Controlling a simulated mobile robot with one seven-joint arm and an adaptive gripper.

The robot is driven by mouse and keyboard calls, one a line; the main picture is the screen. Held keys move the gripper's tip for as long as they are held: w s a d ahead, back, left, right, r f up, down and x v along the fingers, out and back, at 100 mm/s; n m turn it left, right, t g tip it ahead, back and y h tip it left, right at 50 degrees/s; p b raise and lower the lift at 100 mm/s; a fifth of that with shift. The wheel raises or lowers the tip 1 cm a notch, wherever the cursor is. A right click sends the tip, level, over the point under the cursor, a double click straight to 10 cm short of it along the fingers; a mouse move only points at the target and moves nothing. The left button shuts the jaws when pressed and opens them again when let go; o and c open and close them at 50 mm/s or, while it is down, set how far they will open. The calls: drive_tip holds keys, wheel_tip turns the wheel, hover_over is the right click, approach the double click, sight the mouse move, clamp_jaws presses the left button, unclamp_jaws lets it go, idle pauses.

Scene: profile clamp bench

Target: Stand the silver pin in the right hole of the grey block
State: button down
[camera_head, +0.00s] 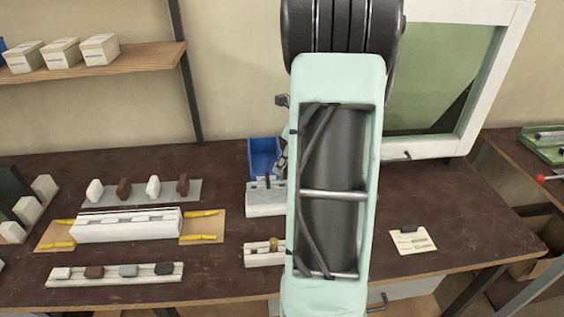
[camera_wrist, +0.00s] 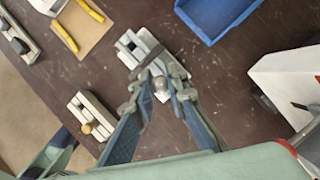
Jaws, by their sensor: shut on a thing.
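The grey block (camera_head: 262,203) stands on the dark bench, its right side hidden behind my arm in the head view. In the wrist view the grey block (camera_wrist: 128,56) shows dark openings in its far part; its near part is covered by my fingers. My gripper (camera_wrist: 162,89) is shut on the silver pin (camera_wrist: 159,84), whose rounded end shows between the fingertips. The pin is over or close to the near end of the block. I cannot tell whether its lower end is in a hole. In the head view my arm hides the pin.
A blue bin (camera_head: 264,150) stands just behind the block. A pale rail with a brass knob (camera_wrist: 86,129) lies in front of it. A white clamp fixture (camera_head: 128,226) with yellow strips is to the left. A white-framed panel (camera_head: 515,60) stands behind right. A card (camera_head: 412,243) lies on clear bench.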

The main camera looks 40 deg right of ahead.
drive_tip(key=shift+f, duration=0.2)
idle(0.4)
drive_tip(key=shift+f+b, duration=1.35)
drive_tip(key=shift+f, duration=0.85)
drive_tip(key=c, duration=1.8)
unclamp_jaws()
drive_tip(key=shift+r, duration=0.1)
drive_tip(key=shift+r+p, duration=3.7)
drive_tip(key=shift+r, duration=0.3)
